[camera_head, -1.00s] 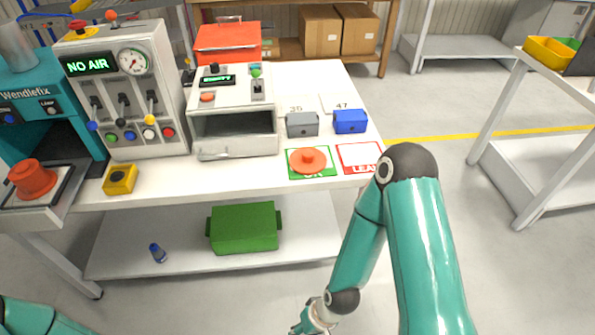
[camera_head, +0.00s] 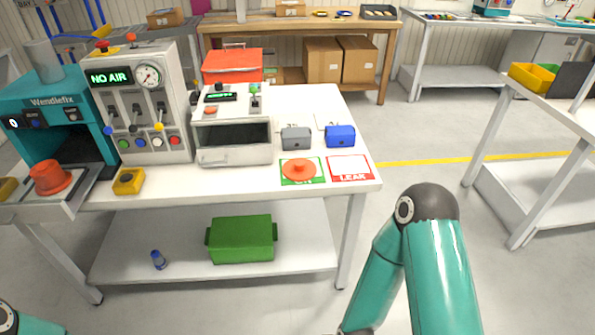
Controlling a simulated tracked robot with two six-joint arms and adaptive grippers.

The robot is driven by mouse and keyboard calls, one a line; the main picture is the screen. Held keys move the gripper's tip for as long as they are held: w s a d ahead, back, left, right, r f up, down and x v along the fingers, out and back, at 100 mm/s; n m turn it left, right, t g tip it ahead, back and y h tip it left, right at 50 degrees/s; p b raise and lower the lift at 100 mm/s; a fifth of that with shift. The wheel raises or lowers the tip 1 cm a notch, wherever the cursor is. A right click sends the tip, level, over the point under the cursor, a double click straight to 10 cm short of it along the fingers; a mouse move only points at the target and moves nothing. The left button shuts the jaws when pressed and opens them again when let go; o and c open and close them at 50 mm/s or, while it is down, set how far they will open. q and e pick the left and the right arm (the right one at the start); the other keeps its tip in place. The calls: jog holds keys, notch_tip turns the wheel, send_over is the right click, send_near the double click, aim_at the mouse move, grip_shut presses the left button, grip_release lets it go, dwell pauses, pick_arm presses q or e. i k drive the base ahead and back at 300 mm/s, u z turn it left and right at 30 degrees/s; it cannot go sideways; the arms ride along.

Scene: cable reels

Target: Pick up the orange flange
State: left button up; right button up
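The orange flange (camera_head: 299,169) is a round disc with a small raised hub. It lies flat on the green-bordered OK card near the front right of the white workbench (camera_head: 225,180). Nothing touches it from above. My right arm comes up from the bottom right, in front of the bench, and its gripper is below the picture edge. My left arm shows only as a small piece in the bottom left corner, and its gripper is out of view too.
A red-bordered LEAK card (camera_head: 349,168) lies right of the flange. Grey (camera_head: 295,138) and blue (camera_head: 340,136) blocks stand behind. A white tester (camera_head: 233,140), a yellow button box (camera_head: 128,182) and an orange cup-shaped part (camera_head: 50,177) are further left. A green crate (camera_head: 242,240) is on the lower shelf.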

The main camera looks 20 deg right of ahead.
aim_at(295, 169)
jog(key=z, duration=0.05)
jog(key=i, duration=0.9)
jog(key=u, duration=0.05)
